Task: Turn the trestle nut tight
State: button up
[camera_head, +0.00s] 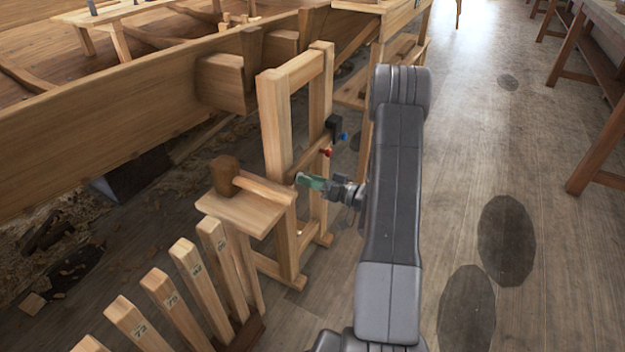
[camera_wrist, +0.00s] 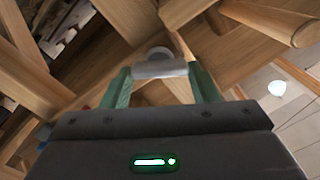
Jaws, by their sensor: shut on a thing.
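The wooden trestle (camera_head: 277,125) stands beside the hull, with upright posts and a crosspiece at the top. My gripper (camera_head: 302,179) reaches in from the right, low at the trestle's near post. In the wrist view its two green fingers (camera_wrist: 160,80) are shut on a pale grey metal piece, the trestle nut (camera_wrist: 160,69), with a rounded part behind it. Wooden beams lie close behind the nut. In the head view the nut is hidden by the fingers, and I cannot tell how far it is turned.
Several numbered wooden stakes (camera_head: 190,262) stand at front left. The floor at right (camera_head: 460,150) is clear.

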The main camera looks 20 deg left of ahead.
jog(key=o, duration=0.7)
jog(key=s+d+p, duration=0.1)
jog(key=d, duration=1.2)
jog(key=shift+d+p, duration=0.35)
jog(key=shift+d, duration=0.05)
jog(key=shift+a, duration=0.1)
jog(key=w+a+b, duration=0.1)
jog(key=a, duration=1.2)
jog(key=shift+a+b, duration=0.35)
